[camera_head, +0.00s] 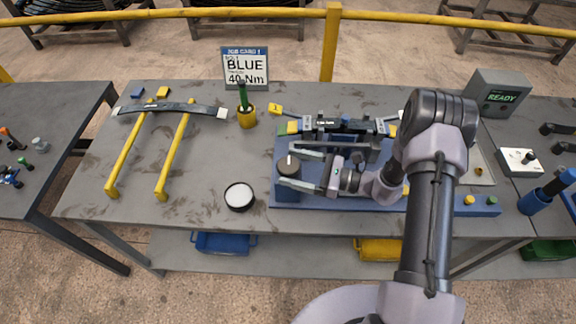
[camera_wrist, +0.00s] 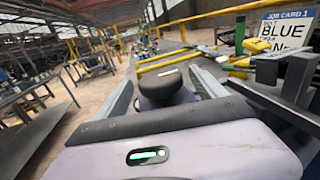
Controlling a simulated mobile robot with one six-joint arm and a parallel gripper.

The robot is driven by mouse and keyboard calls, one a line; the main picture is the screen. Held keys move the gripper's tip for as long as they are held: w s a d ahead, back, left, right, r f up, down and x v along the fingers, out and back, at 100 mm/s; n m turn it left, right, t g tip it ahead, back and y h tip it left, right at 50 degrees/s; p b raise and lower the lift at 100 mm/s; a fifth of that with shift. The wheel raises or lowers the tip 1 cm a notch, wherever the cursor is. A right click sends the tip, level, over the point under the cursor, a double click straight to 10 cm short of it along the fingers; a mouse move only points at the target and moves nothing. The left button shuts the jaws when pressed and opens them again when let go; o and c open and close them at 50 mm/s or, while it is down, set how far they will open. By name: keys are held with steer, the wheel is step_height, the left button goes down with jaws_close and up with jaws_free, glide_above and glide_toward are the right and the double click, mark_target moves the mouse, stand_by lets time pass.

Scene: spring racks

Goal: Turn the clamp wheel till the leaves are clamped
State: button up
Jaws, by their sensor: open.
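The clamp wheel (camera_head: 289,162) is a dark round knob with a pale mark, on a blue post at the left end of the blue fixture (camera_head: 385,198). My gripper (camera_head: 285,164) is open, with one finger on each side of the wheel. The wheel (camera_wrist: 159,82) also shows between the two grey fingers of my gripper (camera_wrist: 158,80) in the wrist view. I cannot tell whether the fingers touch it. The dark leaves (camera_head: 337,126) lie along the back of the fixture, with coloured ends. My arm hides part of the fixture, and any gap between leaves is too small to tell.
A curved leaf (camera_head: 172,110) rests on two yellow stands at the left. A job card (camera_head: 245,67) reads BLUE, 40 Nm. A yellow cup (camera_head: 247,117) and a white-filled round dish (camera_head: 239,196) stand left of the fixture. A grey box (camera_head: 499,94) reads READY at the right.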

steer(key=shift+x, duration=0.95)
steer(key=c, duration=1.4)
steer(key=shift+o, duration=0.2)
